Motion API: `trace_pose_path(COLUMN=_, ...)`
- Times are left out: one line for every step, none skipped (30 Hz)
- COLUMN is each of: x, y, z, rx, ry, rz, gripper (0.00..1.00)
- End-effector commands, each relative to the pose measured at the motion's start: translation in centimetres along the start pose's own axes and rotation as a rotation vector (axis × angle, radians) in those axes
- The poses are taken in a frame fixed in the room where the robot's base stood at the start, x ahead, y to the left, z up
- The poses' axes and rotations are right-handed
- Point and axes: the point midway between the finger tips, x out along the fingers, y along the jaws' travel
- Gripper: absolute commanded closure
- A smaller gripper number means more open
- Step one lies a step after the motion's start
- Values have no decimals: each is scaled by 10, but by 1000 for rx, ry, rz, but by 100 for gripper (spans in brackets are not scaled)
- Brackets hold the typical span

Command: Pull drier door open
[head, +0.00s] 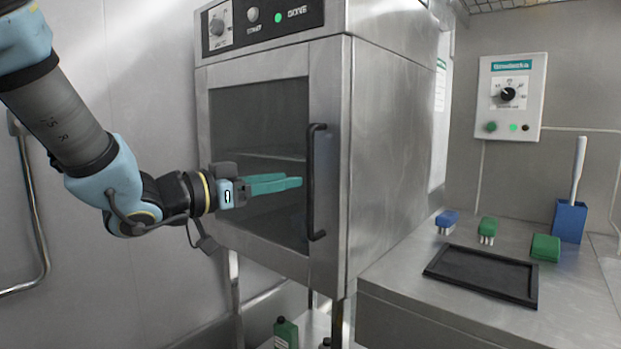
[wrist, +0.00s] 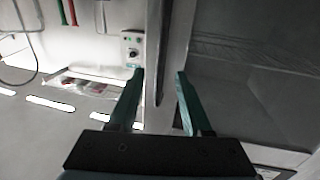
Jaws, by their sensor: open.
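The drier is a steel cabinet with a dark-windowed door (head: 258,150), which looks shut. A black vertical bar handle (head: 316,180) is on the door's right side. My gripper (head: 296,182) is open in front of the door, its teal fingers pointing right, with the tips just left of the handle. In the wrist view my gripper (wrist: 160,73) has its two fingers apart, and a dark upright bar, apparently the handle (wrist: 158,50), shows between the tips. I cannot tell whether the fingers touch it.
A steel counter (head: 400,275) at right holds a black tray (head: 484,274), a blue brush (head: 447,218), a green brush (head: 488,228), a green block (head: 545,248) and a blue holder (head: 569,221). A control box (head: 510,97) hangs on the wall. A green bottle (head: 286,332) stands below.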

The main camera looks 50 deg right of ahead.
Motion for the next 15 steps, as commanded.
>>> trace_pose_path(x=11, y=0, z=-1, rx=0, ry=0, rz=3, gripper=51)
trace_pose_path(x=17, y=1, z=0, rx=-1, ry=-1, rz=3, gripper=51)
trace_pose_path(x=24, y=1, z=-1, rx=-1, ry=0, rz=3, gripper=51)
trace_pose_path(x=30, y=0, z=-1, rx=-1, ry=0, rz=2, gripper=51)
trace_pose_path(x=36, y=0, z=-1, rx=-2, ry=0, rz=2, gripper=51)
trace_pose_path(x=42, y=0, z=0, rx=-1, ry=-1, rz=2, gripper=51)
trace_pose_path(x=47, y=0, z=0, rx=-1, ry=-1, rz=1, gripper=51)
trace_pose_path(x=51, y=0, z=0, rx=-1, ry=0, rz=1, gripper=51)
trace_pose_path(x=56, y=0, z=0, rx=-1, ry=0, rz=1, gripper=51)
trace_pose_path(x=60, y=0, z=0, rx=0, ry=-1, rz=0, gripper=51)
trace_pose_path(x=63, y=0, z=0, rx=0, ry=-1, rz=-1, gripper=51)
trace_pose_path(x=66, y=-1, z=0, rx=1, ry=-1, rz=-1, gripper=51)
trace_pose_path(x=68, y=-1, z=0, rx=0, ry=-1, rz=-2, gripper=51)
trace_pose_path(x=70, y=-1, z=0, rx=0, ry=-1, rz=-2, gripper=51)
trace_pose_path(x=72, y=-1, z=0, rx=-1, ry=-1, rz=-2, gripper=51)
